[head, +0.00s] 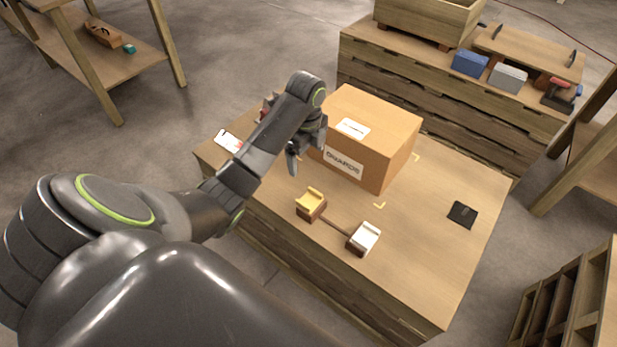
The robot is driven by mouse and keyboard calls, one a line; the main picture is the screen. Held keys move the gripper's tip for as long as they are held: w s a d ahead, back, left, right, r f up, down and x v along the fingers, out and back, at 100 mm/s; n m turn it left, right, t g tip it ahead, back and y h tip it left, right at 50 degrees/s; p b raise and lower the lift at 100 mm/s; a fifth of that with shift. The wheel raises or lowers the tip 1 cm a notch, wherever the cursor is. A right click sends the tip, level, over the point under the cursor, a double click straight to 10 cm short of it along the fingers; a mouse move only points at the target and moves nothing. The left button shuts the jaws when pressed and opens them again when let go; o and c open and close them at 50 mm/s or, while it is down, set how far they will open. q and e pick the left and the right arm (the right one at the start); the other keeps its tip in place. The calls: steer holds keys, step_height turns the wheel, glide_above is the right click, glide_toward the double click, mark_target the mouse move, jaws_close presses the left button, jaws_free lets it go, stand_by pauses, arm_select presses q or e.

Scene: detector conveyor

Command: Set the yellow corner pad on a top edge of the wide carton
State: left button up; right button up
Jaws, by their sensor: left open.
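The yellow corner pad (314,195) sits on a brown block at one end of a low wooden stand, on the table in front of the carton. The wide carton (392,136) is a closed brown cardboard box with labels, standing at the back of the table. Its top edges look bare, though my left arm hides its left side. My left gripper (298,160) is open and empty, pointing down beside the carton's front left side, above and behind the yellow pad. My right gripper is not in view.
A white pad (367,234) sits on the stand's other block. A black square item (462,214) lies at the table's right, and a white and red item (229,141) at its left. A bench (420,80) with blue and grey boxes stands behind. The table's front right is clear.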

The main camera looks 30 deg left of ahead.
arm_select(q)
step_height(320, 180, down, 4)
steer(key=b, duration=1)
glide_above(309, 201)
step_height(309, 201, down, 6)
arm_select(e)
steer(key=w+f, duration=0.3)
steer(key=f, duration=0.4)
arm_select(q)
steer(key=shift+a+f+b, duration=0.15)
steer(key=shift+f+b, duration=0.25)
steer(key=shift+f, duration=0.15)
steer(key=shift+a+f+b, duration=0.15)
steer(key=shift+f+b, duration=0.2)
steer(key=shift+f, duration=0.15)
steer(key=f+b, duration=0.1)
steer(key=f, duration=0.3)
steer(key=shift+d, duration=0.2)
steer(key=shift+f, duration=0.6)
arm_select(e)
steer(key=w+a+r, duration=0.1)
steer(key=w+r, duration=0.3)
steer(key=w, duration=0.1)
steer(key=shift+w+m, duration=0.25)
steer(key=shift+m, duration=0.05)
arm_select(q)
steer(key=c, duration=1.1)
